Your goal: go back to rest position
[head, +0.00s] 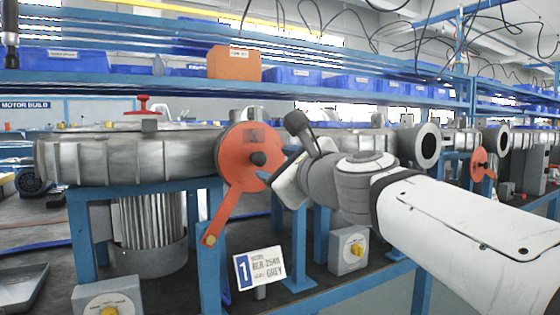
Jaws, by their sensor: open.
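My arm reaches in from the right. My gripper (266,176) is at its left end, in front of the right edge of an orange disc (238,150) with a lever. It is open, though the fingers are small and partly hidden by my wrist. I see nothing between them. I cannot tell whether the gripper touches the disc. The disc's orange lever (217,222) hangs down and slightly left from its dark hub.
A large grey blower (120,158) sits on a blue frame (82,235) at left. A number 1 sign (260,268) and a grey box with a yellow knob (348,250) stand below. More blowers line the right, behind my arm. Blue bins (65,60) fill the shelf above.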

